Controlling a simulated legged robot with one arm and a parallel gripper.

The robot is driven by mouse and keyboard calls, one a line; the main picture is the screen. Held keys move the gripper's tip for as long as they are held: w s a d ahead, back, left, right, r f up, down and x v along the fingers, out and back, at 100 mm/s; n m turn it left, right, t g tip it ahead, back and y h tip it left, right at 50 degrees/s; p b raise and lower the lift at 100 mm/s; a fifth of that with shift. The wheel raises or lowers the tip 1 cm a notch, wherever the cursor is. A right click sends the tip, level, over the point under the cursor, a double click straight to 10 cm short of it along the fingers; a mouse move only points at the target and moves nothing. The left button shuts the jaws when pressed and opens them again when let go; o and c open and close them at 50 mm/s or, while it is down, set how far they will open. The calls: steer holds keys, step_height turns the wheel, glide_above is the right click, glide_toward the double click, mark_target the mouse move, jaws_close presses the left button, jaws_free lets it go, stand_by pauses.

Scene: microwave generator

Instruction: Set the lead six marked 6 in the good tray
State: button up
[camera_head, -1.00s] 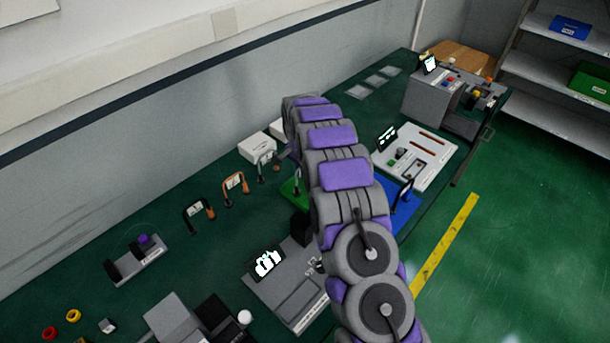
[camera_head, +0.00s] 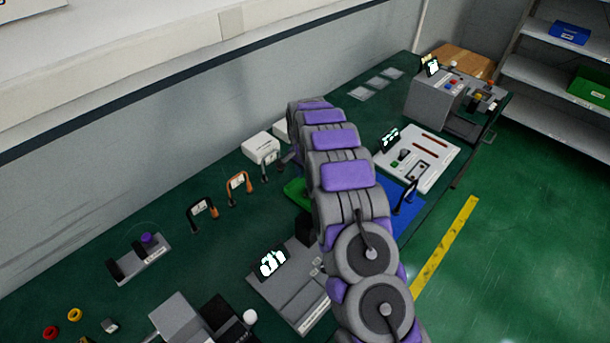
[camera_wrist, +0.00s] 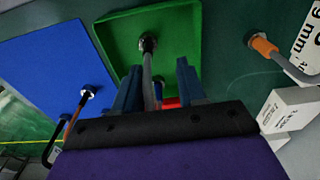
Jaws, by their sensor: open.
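The green tray (camera_wrist: 175,30) fills the upper middle of the wrist view; a small part of it (camera_head: 297,192) shows beside my arm in the head view. A grey lead (camera_wrist: 147,62) with a black end is over the green tray floor, and its lower part runs behind my gripper. I cannot read its number. My gripper (camera_wrist: 159,84) is open, its two blue fingers apart, with the grey lead's lower part between them in the picture. Whether they touch it I cannot tell. In the head view my arm hides the gripper.
A blue tray (camera_wrist: 50,65) lies left of the green one, with a dark lead (camera_wrist: 76,112) at it. Black (camera_head: 200,211), orange (camera_head: 238,187) and grey (camera_head: 268,162) leads stand along the bench. A white box (camera_wrist: 293,108) is right of my gripper.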

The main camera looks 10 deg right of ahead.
steer(key=d+r, duration=0.1)
steer(key=r, duration=0.2)
steer(key=d+r, duration=0.1)
steer(key=shift+d+r+p, duration=0.3)
steer(key=shift+d, duration=0.05)
steer(key=r, duration=0.2)
steer(key=a+r, duration=0.1)
steer(key=r, duration=0.2)
steer(key=a+r, duration=0.1)
steer(key=r, duration=0.1)
steer(key=shift+s+r+p, duration=0.2)
steer(key=shift+s+p, duration=0.05)
steer(key=shift+p, duration=0.1)
steer(key=s+r+n, duration=0.2)
steer(key=s+r, duration=0.3)
steer(key=s, duration=0.3)
steer(key=s+r+n+g, duration=0.1)
steer(key=s+r+n, duration=0.1)
steer(key=s+r, duration=0.35)
steer(key=s+r+n, duration=0.2)
steer(key=s+r, duration=0.1)
steer(key=s, duration=0.6)
steer(key=s+d+n+g, duration=0.1)
steer(key=s+n, duration=0.3)
steer(key=s, duration=2.5)
steer(key=shift+s+f+n+y, duration=0.3)
steer(key=shift+s+n, duration=0.05)
steer(key=shift+n, duration=0.05)
